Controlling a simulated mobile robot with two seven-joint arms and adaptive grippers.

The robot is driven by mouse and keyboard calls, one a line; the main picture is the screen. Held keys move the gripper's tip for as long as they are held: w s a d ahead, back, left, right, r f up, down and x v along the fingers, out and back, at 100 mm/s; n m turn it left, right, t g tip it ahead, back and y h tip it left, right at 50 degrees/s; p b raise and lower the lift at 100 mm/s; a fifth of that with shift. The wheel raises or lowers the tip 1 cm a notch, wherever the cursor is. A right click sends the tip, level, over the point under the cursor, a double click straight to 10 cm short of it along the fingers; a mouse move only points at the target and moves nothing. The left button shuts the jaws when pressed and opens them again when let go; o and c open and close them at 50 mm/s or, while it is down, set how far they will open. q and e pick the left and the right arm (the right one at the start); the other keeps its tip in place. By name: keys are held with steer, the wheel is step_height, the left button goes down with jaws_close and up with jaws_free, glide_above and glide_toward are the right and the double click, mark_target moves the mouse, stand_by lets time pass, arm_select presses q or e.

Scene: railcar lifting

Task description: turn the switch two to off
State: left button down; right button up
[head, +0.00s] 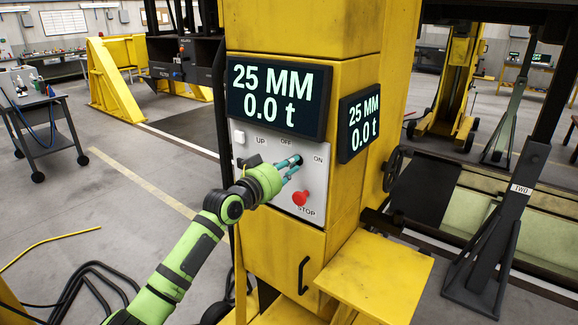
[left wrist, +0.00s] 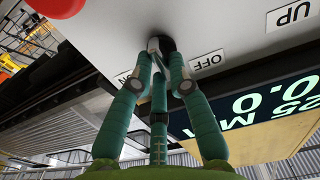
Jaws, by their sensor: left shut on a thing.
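The rotary switch (head: 298,159) sits on the light control panel (head: 312,204) of the yellow lifting column, between the printed words OFF and ON. My left gripper (head: 292,168) reaches it from the lower left and is shut on its knob. In the left wrist view, the teal fingers (left wrist: 164,72) close around the switch's pale handle and black base (left wrist: 164,45), with the ON label to the left and OFF to the right. The fingers hide much of the handle, so I cannot tell which way it points. My right gripper is not in view.
A red stop button (head: 300,198) is below the switch, and a white UP button (head: 239,137) is at upper left. Displays (head: 278,98) above read 25 MM and 0.0 t. A yellow ledge (head: 376,276) juts out below. A dark stand marked TWO (head: 497,240) is at right.

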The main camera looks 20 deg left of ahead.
arm_select(q)
steer(key=c, duration=1.2)
jaws_free()
steer(key=v, duration=1.2)
